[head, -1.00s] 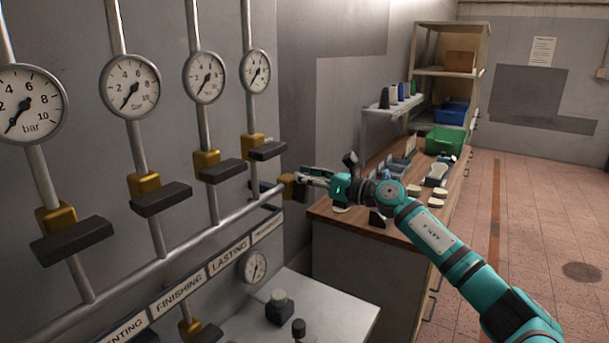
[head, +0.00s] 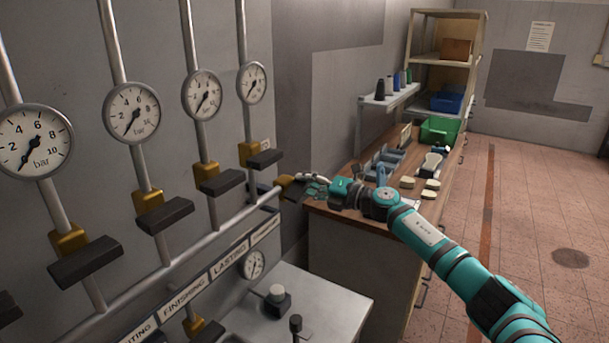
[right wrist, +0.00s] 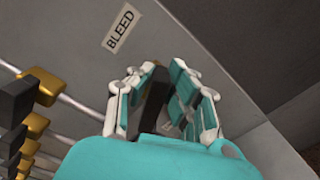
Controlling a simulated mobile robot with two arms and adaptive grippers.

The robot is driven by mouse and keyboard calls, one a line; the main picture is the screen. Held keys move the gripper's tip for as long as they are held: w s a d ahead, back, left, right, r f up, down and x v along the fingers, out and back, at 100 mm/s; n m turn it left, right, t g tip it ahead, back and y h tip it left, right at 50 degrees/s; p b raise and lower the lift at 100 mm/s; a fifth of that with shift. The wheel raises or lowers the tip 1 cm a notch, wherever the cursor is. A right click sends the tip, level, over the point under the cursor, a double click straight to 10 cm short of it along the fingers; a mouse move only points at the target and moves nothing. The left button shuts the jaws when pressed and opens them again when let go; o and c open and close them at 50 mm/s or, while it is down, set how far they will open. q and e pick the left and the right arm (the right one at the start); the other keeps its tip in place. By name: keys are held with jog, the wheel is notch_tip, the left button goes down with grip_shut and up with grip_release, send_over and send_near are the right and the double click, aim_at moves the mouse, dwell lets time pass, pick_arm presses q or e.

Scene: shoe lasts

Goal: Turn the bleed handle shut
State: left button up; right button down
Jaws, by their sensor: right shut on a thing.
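The bleed handle (right wrist: 154,98) is a dark bar between the fingers of my right gripper (right wrist: 162,100) in the right wrist view. The fingers are closed on its two sides. A label reading BLEED (right wrist: 121,30) is on the grey wall beside it. In the head view my right gripper (head: 303,187) is at the brass bleed valve (head: 285,180) at the right end of the horizontal pipe. The handle is mostly hidden by the fingers there, so its exact angle is hard to tell. My left gripper is not in view.
Several gauges (head: 202,95) and brass valves with dark handles (head: 218,182) line the pipes at left. Below stands a grey bench (head: 325,300). A wooden workbench (head: 345,222) with shoe lasts and a green crate (head: 440,130) lies behind my right arm. Floor at right is clear.

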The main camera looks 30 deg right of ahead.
jog(key=m, duration=0.1)
jog(key=m+p, duration=0.1)
jog(key=m, duration=0.1)
jog(key=shift+w+d+f+p, duration=0.1)
jog(key=shift+d+f+p, duration=0.05)
jog(key=shift+f+p, duration=0.15)
jog(key=shift+f+m+p, duration=0.2)
jog(key=shift+m+p, duration=0.15)
jog(key=shift+m, duration=0.45)
jog(key=shift+f, duration=0.1)
jog(key=c, duration=1.2)
grip_release()
jog(key=shift+c, duration=0.2)
jog(key=v, duration=1.2)
jog(key=shift+d, duration=0.1)
